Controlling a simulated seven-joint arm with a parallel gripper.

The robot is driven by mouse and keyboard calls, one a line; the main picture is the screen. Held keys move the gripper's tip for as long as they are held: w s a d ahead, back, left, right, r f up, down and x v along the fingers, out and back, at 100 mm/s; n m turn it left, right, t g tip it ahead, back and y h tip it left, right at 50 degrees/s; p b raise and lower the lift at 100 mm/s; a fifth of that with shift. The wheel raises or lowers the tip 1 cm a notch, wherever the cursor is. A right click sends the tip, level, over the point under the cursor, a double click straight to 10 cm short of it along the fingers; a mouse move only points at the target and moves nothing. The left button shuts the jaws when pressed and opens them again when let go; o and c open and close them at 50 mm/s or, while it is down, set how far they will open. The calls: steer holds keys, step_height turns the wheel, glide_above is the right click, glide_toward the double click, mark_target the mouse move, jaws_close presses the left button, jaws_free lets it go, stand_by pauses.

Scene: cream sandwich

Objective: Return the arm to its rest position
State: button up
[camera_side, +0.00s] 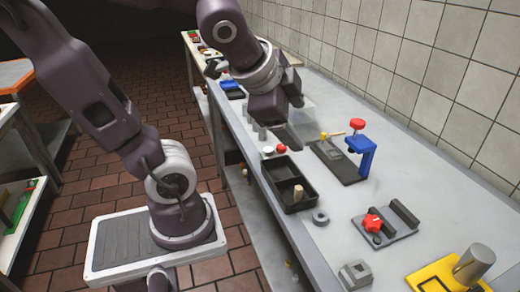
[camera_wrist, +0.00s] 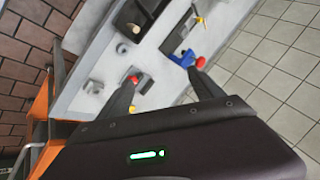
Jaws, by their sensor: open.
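My gripper (camera_side: 290,136) hangs above the long grey workbench, over the area just behind the black tray. In the wrist view my gripper (camera_wrist: 160,76) has its two dark fingers spread well apart, with bench surface visible between them and nothing held. My arm reaches over from the left in the side view, bent at the elbow and raised clear of the bench. The fingertips are partly hard to make out in the side view.
The bench (camera_side: 330,255) carries a black divided tray (camera_side: 273,178) with a wooden peg (camera_side: 297,193), a blue fixture (camera_side: 364,153) with a red knob, a grey ring (camera_side: 320,217), a red star knob (camera_side: 372,223) on a plate, and a yellow plate (camera_side: 430,276). A tiled wall (camera_side: 420,60) bounds the right.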

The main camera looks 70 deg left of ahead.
steer(key=s+d+f+n+g+h, duration=0.1)
steer(key=s+d+n+h, duration=0.2)
steer(key=s, duration=0.6)
steer(key=d+n, duration=0.2)
steer(key=n, duration=0.1)
steer(key=shift+d+n+g, duration=0.3)
steer(key=shift+d, duration=0.1)
steer(key=shift+f, duration=0.1)
